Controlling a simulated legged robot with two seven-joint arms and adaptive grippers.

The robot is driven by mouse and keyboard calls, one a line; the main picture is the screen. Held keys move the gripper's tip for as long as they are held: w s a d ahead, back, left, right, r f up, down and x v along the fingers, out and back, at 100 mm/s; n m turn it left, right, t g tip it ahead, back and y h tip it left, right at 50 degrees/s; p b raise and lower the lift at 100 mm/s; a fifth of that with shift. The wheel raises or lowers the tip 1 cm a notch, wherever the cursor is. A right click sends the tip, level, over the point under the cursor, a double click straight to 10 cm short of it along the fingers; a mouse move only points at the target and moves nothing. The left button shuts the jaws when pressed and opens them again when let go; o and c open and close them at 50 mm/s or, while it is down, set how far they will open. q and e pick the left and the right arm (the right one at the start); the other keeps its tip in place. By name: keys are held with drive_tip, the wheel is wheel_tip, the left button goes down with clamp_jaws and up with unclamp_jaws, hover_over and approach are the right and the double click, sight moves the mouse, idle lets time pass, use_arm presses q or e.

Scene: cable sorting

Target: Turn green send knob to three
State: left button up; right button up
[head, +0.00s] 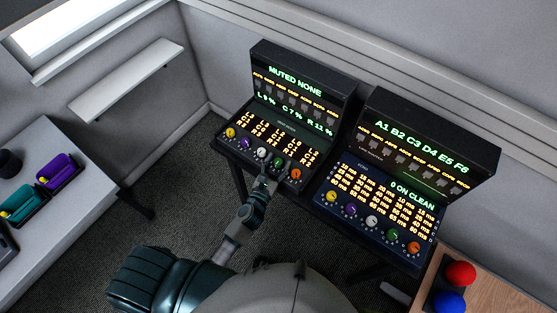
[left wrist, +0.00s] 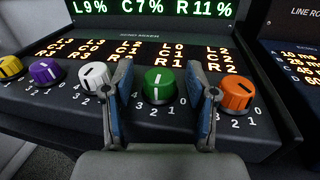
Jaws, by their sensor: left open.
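The green send knob (left wrist: 159,86) sits in the row of knobs on the left console (head: 300,95), between the white and orange knobs. Its white pointer line points roughly straight up, away from me. In the left wrist view my left gripper (left wrist: 162,100) is open, with one finger on each side of the green knob. Gaps show between the fingers and the knob. In the head view the gripper (head: 272,171) partly covers the area just below the green knob (head: 278,162). My right gripper is not in view.
The white knob (left wrist: 94,77) is close beside the left finger, and the orange knob (left wrist: 236,93) close beside the right finger. A second console (head: 400,170) stands to the right with its own green knob. A table (head: 85,165) with coloured items is at left.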

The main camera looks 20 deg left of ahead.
use_arm(q)
drive_tip(key=shift+w+d, duration=0.1)
drive_tip(key=shift+w, duration=0.3)
clamp_jaws()
drive_tip(key=shift+r+m+g+h+p, duration=0.2)
drive_tip(key=shift+m+g+h+p, duration=0.1)
drive_tip(key=shift+m+h+p, duration=0.9)
drive_tip(key=shift+f+m+g+h+p, duration=0.1)
drive_tip(key=shift+m+g+h+p, duration=0.35)
drive_tip(key=shift+h, duration=0.75)
drive_tip(key=shift+f+m+g+h, duration=0.1)
drive_tip(key=shift+m+g+h, duration=0.6)
drive_tip(key=shift+h, duration=0.4)
drive_tip(key=shift+m+g+h, duration=0.85)
drive_tip(key=shift+m+h, duration=0.3)
drive_tip(key=shift+h, duration=0.05)
drive_tip(key=shift+h+b, duration=0.3)
